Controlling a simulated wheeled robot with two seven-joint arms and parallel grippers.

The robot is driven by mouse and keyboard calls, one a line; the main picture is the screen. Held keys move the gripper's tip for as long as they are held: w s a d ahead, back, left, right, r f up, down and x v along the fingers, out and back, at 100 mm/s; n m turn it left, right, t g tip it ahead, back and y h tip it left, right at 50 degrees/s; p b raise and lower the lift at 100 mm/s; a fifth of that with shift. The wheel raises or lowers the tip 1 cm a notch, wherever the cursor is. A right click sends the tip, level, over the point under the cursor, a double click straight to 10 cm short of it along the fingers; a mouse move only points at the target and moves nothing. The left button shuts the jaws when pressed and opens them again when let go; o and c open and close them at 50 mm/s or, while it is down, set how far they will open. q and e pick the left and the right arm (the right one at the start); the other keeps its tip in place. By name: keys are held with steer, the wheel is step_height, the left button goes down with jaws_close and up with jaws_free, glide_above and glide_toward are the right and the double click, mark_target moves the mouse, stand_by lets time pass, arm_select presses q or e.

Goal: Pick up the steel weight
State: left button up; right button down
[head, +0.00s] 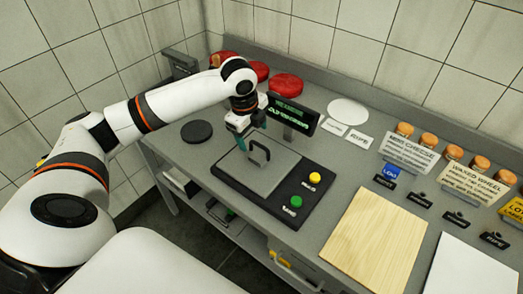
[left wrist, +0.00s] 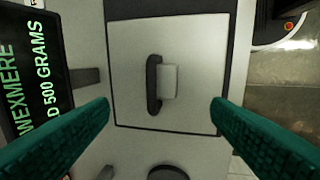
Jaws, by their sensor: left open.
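A small grey piece with a dark arched handle (head: 259,152) stands on the square pale plate (head: 262,181) of the scale; it looks like the steel weight, though I cannot be sure. In the left wrist view the dark handle bar (left wrist: 153,84) lies beside a small pale block (left wrist: 170,81), near the plate's middle. My left gripper (head: 242,139) is above the back left part of the scale, close to the handle. My right gripper is not in view.
The scale's display (head: 292,115) stands right behind the plate, close to my left gripper. Yellow (head: 314,178) and green (head: 296,201) buttons are at the scale's right. A dark disc (head: 197,131) lies left; red wheels (head: 286,85) stand behind. A wooden board (head: 376,236) lies right.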

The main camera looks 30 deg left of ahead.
mark_target(258, 153)
arm_select(q)
steer(key=shift+w+f, duration=0.25)
steer(key=shift+f, duration=1)
steer(key=f+p, duration=0.2)
steer(key=f, duration=0.1)
steer(key=shift+w+f, duration=0.3)
steer(key=shift+w, duration=0.1)
step_height(258, 153, down, 2)
steer(key=shift+w, duration=0.15)
steer(key=shift+f, duration=0.25)
steer(key=shift+w, duration=0.1)
steer(key=c, duration=1.4)
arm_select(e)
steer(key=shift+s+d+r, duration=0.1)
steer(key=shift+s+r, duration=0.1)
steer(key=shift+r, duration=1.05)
